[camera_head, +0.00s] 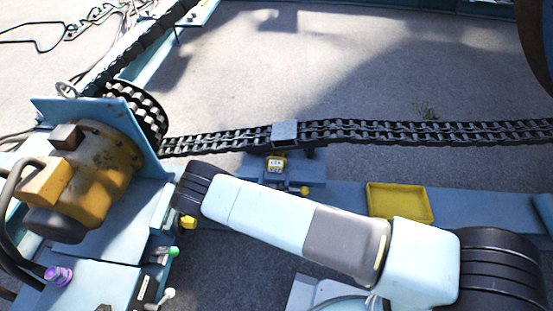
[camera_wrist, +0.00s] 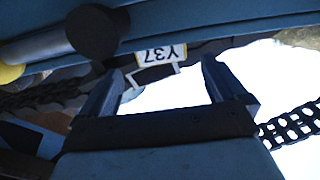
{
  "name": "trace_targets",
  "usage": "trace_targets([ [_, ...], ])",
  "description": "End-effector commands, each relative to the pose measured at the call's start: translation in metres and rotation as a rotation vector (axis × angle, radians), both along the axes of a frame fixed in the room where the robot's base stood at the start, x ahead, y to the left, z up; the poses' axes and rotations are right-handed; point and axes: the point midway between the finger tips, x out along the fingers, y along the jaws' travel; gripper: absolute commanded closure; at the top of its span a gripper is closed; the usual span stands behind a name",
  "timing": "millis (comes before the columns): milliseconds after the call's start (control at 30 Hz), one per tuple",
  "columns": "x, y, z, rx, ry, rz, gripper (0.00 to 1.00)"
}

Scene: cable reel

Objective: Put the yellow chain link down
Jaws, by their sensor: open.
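My gripper (camera_wrist: 163,66) is open in the wrist view, its two dark fingers apart with nothing gripped between them. Beyond the fingertips is a white and yellow label (camera_wrist: 161,54) reading Y37, upside down. A small yellow labelled block (camera_head: 275,165) sits on the blue bench below the chain in the head view. I cannot tell whether either one is the yellow chain link. A small yellow piece (camera_head: 188,222) shows just below the end of my arm; it is too small to identify. My gripper is not clearly visible in the head view.
A dark chain (camera_head: 420,132) runs from the toothed wheel (camera_head: 140,110) to the right, with a grey block (camera_head: 285,131) on it. A yellow tray (camera_head: 372,202) sits on the blue bench right of centre. A yellow motor (camera_head: 100,180) stands at left. A control box has a green knob (camera_head: 173,252).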

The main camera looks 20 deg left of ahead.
Motion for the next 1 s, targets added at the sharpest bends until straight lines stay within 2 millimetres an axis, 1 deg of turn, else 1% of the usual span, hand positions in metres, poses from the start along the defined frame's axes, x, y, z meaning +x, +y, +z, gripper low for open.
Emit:
trace_targets([
  [267,0.013,0.004,-0.001,0.000,-0.001,0.000,0.02],
  [467,0.037,0.011,-0.005,-0.001,-0.001,0.000,0.02],
  [600,0.052,0.015,-0.004,0.000,-0.001,0.000,0.02],
  [833,0.056,0.016,-0.004,0.000,0.001,-0.001,0.02],
  [867,0.056,0.016,-0.004,0.000,0.001,-0.001,0.03],
  [1000,0.055,0.016,-0.004,0.000,0.000,-0.001,0.17],
])
